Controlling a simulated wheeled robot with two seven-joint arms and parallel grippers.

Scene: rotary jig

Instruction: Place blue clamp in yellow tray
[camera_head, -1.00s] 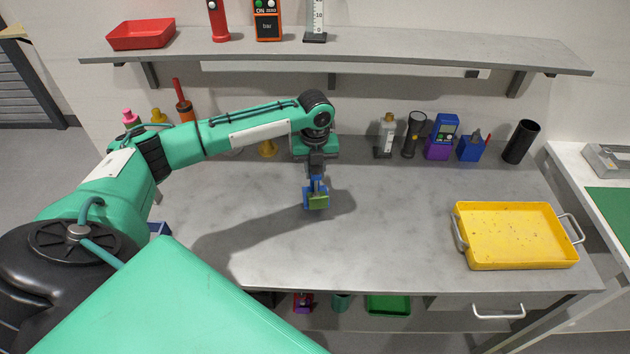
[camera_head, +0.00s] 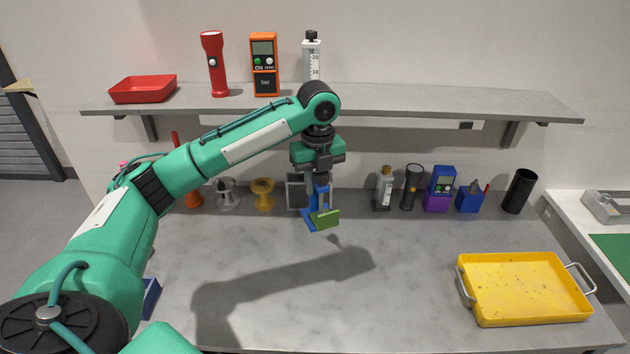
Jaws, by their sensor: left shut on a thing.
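My left gripper (camera_head: 320,186) hangs near the middle of the picture, pointing down. It is shut on the blue clamp (camera_head: 310,222), which it holds above the table; a green block (camera_head: 326,218) shows at the clamp's lower front. The fingertips are partly hidden by the clamp. The yellow tray (camera_head: 525,318) lies on the right part of the table, with metal handles at its two ends, and looks empty. The gripper is well to the left of the tray and apart from it. My right gripper is not in view.
The grey table (camera_head: 420,270) is clear between clamp and tray. At its back stand a bottle (camera_head: 384,190), a dark flashlight (camera_head: 411,188), a blue and purple device (camera_head: 440,188), a blue holder (camera_head: 469,199) and a black cup (camera_head: 519,191). A shelf (camera_head: 400,101) runs above.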

